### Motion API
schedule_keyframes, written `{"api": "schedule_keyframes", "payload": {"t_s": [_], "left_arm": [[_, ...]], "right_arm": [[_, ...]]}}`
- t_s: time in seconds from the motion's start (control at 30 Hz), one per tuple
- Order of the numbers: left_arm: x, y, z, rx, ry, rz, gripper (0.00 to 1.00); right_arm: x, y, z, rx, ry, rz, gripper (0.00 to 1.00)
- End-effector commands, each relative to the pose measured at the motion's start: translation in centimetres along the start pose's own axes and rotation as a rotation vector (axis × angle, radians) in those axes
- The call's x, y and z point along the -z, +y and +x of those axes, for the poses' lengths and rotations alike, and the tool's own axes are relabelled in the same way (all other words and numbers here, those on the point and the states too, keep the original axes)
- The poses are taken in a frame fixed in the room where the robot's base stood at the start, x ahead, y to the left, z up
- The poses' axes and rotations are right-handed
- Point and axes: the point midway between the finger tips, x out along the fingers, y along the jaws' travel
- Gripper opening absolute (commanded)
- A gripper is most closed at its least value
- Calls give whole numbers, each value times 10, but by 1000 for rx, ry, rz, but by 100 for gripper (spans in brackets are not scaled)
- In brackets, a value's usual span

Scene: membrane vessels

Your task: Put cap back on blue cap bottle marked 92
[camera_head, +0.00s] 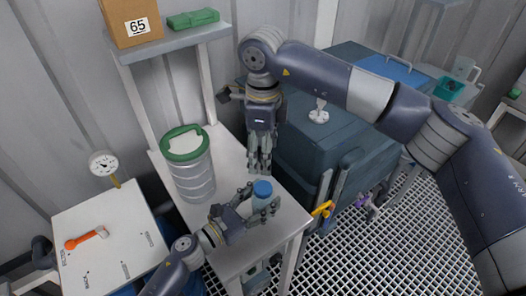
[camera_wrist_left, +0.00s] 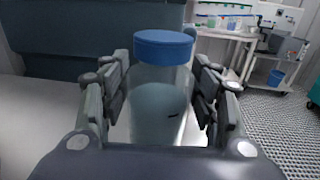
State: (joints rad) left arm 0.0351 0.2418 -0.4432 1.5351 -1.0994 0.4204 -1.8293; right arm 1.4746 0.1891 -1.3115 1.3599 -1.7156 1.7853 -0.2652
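A clear bottle (camera_wrist_left: 160,105) stands upright near the front edge of the white table in the head view. A blue cap (camera_head: 262,188) sits on its top; it also shows in the left wrist view (camera_wrist_left: 164,47). I cannot make out a number on the bottle. My left gripper (camera_head: 262,208) has its fingers on both sides of the bottle body, below the cap, and appears shut on it. My right gripper (camera_head: 260,165) points down just above and behind the cap, apart from it. Its fingers look close together and no object shows in them.
A large green-lidded jar (camera_head: 190,170) stands on the white table (camera_head: 228,150), left of the bottle. A shelf (camera_head: 175,42) above holds a box marked 65 (camera_head: 131,20) and a green case (camera_head: 194,19). A dark teal container (camera_head: 325,150) stands close on the right.

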Motion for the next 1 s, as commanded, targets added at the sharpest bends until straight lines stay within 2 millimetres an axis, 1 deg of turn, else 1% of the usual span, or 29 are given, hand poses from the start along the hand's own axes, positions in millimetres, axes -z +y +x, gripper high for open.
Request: {"api": "schedule_keyframes", "payload": {"t_s": [0.37,0.47,0.57,0.8,0.9,1.0], "left_arm": [[0,0,0,0,0,0,74],[1,0,-6,-1,2,-1,74],[2,0,-19,-1,3,-1,74],[2,0,-70,-1,4,-2,74],[2,0,-90,-1,4,-1,74],[1,0,-104,-1,2,-2,74]], "right_arm": [[0,0,0,0,0,0,64],[0,0,0,0,0,0,64],[0,0,0,0,0,0,64],[0,0,0,0,0,0,64],[0,0,0,0,0,0,64],[0,0,0,0,0,0,64]]}}
